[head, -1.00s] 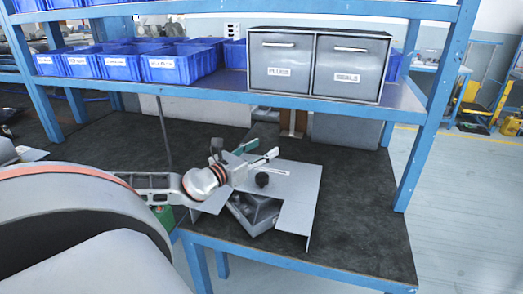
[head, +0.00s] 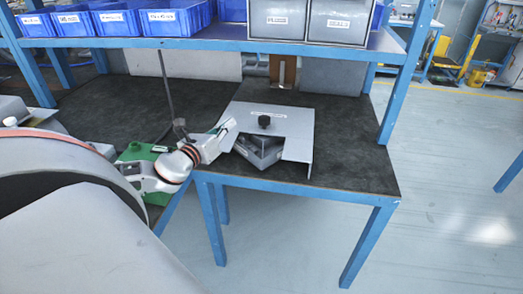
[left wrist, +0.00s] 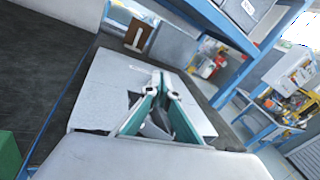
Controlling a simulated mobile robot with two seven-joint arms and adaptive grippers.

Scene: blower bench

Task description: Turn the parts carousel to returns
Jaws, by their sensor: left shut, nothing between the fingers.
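The parts carousel stands on the dark bench top under a flat grey cover (head: 295,125). A grey compartment tray (head: 258,153) shows in the cut-out; I cannot read which compartment faces out. My left gripper (head: 228,127) is at the cover's left edge, shut and empty; I cannot tell if it touches the cover. In the left wrist view its green-sided fingers (left wrist: 160,82) come together in front of the grey cover (left wrist: 115,75). My right gripper is not in view.
A blue-framed shelf above the bench holds blue bins (head: 172,20) and two grey drawers (head: 330,22). A green box (head: 137,153) is beside my left arm. A thin post (head: 165,95) stands behind the arm. The dark mat (head: 350,165) right of the cover is clear.

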